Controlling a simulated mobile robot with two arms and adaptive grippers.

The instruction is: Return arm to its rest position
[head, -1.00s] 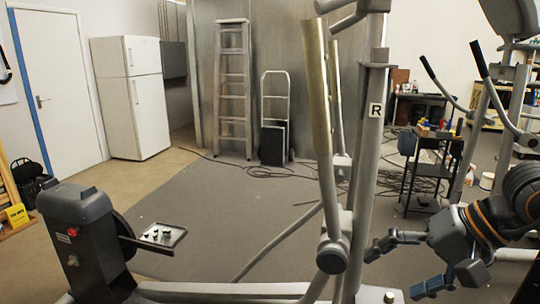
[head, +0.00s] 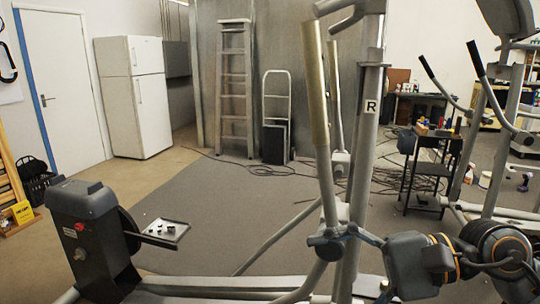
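My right arm reaches in from the right, and its gripper (head: 357,268) is open, with its blue-grey fingertips spread apart. The upper finger overlaps the lower joint of the elliptical's swing arm in the head view; I cannot tell if it touches. The lower finger is at the bottom edge of the picture. The elliptical's swing arm (head: 317,95), with a beige grip, stands nearly upright beside the grey post marked R (head: 368,140). Its lower pivot is partly hidden by the gripper. My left gripper is not in view.
The elliptical's dark rear housing (head: 85,235) stands at the left, with a small tray (head: 165,232) of parts beside it. A black cart (head: 428,165) and a second machine (head: 497,130) stand at the right. Grey floor lies open behind the elliptical.

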